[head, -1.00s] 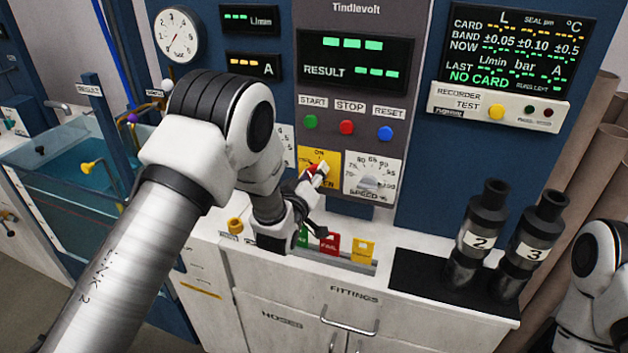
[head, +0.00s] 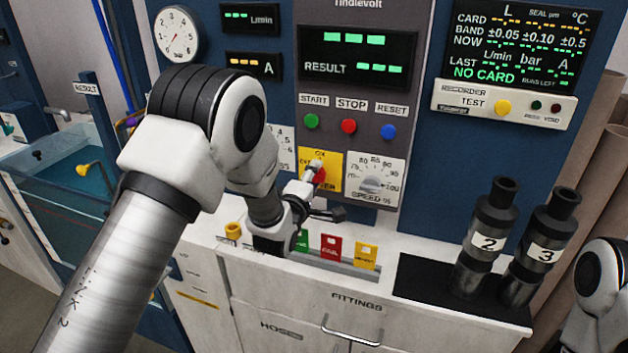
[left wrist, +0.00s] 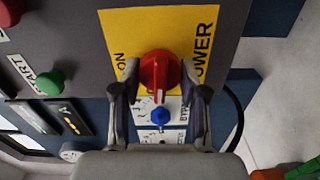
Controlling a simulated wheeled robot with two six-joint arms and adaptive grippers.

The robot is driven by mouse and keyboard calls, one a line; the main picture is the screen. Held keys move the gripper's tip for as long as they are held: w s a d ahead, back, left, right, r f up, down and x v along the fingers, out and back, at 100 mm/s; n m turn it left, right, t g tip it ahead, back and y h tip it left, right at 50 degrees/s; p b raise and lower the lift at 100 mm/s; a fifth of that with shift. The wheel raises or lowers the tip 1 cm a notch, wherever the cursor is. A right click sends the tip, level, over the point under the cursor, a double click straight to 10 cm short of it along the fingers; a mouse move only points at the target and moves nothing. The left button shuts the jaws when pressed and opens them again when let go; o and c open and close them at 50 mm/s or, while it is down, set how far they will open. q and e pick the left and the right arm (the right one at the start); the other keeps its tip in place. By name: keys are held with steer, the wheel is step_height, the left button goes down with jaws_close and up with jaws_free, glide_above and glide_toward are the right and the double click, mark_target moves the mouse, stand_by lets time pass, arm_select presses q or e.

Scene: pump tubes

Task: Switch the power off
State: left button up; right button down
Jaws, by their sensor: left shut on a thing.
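The red power knob (left wrist: 160,72) sits on a yellow plate (left wrist: 120,35) marked ON and POWER. In the head view, the yellow plate (head: 330,160) is on the grey panel below the START button, and the knob (head: 320,176) is partly covered by my left gripper. My left gripper (left wrist: 160,90) has one finger on each side of the knob and is shut on it. In the wrist view, the knob's grip bar runs up and down the picture, across the direction of the ON mark. My right gripper is out of view; only part of that arm shows at the right edge.
A speed dial (head: 374,184) is just right of the power plate. START (head: 311,121), STOP (head: 348,126) and RESET (head: 387,132) buttons are above. Coloured cards (head: 331,247) stand in a rack below. Black cylinders (head: 483,235) stand on a dark mat at the right.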

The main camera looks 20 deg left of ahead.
arm_select(q)
steer(key=shift+n, duration=0.5)
steer(key=o, duration=1.1)
steer(key=shift+a, duration=0.1)
steer(key=s, duration=1.2)
steer(key=shift+a, duration=0.2)
